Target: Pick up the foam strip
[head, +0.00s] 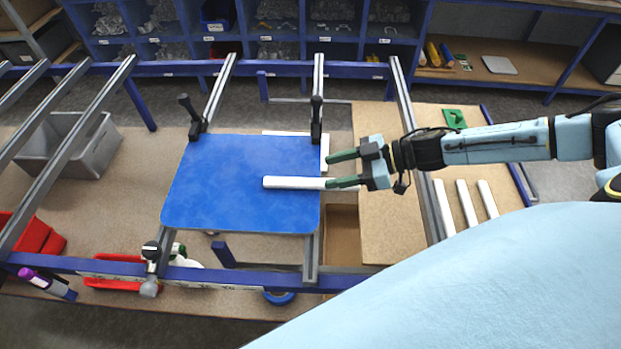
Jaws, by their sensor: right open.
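The upper finger is above the strip in the picture, near the panel's right edge. Several more white strips (467,203) lie side by side on the wooden board at the right. My left gripper is not in view.
Black clamps (316,110) stand at the panel's top edge, with another clamp (151,255) at its lower left. Metal rails (425,190) and a blue frame surround the panel. Shelves line the back.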

